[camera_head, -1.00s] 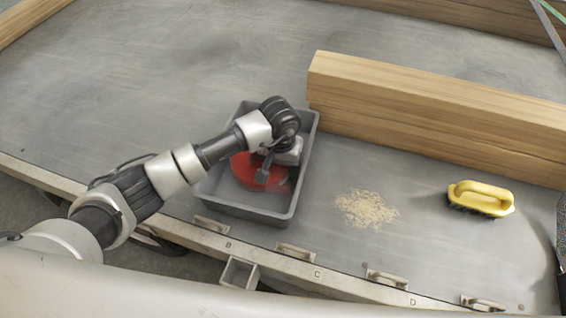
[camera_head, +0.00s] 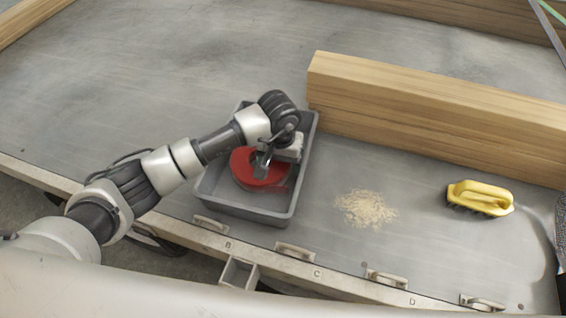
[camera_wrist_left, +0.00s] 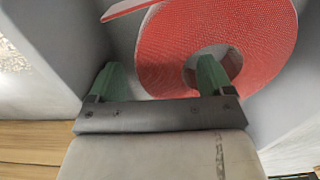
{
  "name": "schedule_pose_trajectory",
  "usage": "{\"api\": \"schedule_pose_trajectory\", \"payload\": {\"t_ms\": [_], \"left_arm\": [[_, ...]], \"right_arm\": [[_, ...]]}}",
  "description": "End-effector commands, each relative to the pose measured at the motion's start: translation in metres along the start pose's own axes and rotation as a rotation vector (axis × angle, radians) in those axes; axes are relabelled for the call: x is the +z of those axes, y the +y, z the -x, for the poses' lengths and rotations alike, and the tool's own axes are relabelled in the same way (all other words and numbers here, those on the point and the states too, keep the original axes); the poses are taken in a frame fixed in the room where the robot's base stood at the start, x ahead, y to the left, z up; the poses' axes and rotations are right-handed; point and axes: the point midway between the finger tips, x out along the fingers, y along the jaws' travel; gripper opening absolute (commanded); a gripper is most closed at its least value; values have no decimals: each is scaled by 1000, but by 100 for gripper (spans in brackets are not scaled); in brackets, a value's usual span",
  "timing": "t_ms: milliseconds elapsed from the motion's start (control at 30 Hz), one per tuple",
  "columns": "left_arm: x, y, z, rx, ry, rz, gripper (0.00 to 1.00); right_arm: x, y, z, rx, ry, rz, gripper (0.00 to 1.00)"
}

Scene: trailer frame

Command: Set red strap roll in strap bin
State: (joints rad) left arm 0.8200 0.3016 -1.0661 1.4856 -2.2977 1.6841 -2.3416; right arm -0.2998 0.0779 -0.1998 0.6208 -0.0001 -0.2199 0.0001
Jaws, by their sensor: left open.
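The red strap roll (camera_head: 244,170) lies inside the grey strap bin (camera_head: 240,213). In the left wrist view the roll (camera_wrist_left: 165,50) shows its round hole and a loose strap end, between the grey bin walls (camera_wrist_left: 45,45). My left gripper (camera_head: 262,172) is over the roll inside the bin. In the left wrist view its two green fingertips (camera_wrist_left: 160,75) are apart, one beside the roll's outer edge and one at its hole. Whether they touch the roll I cannot tell. My right gripper is not in view.
A long timber beam (camera_head: 430,110) lies right of the bin. A pile of wood shavings (camera_head: 366,209) and a yellow-handled brush (camera_head: 481,197) are on the grey deck. Latches (camera_head: 295,251) line the front edge. The deck left of the bin is clear.

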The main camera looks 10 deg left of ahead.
Motion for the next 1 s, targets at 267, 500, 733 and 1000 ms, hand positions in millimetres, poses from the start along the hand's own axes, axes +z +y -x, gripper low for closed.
{"api": "schedule_pose_trajectory", "payload": {"t_ms": [267,500,733,1000], "left_arm": [[-1,-1,62,-3,7,-1,81],[0,-1,97,-2,3,-1,81],[0,0,105,-2,0,0,81],[0,0,105,-2,0,0,81]], "right_arm": [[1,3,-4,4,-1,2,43],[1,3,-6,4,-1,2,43],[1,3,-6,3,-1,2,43],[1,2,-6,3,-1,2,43]]}}
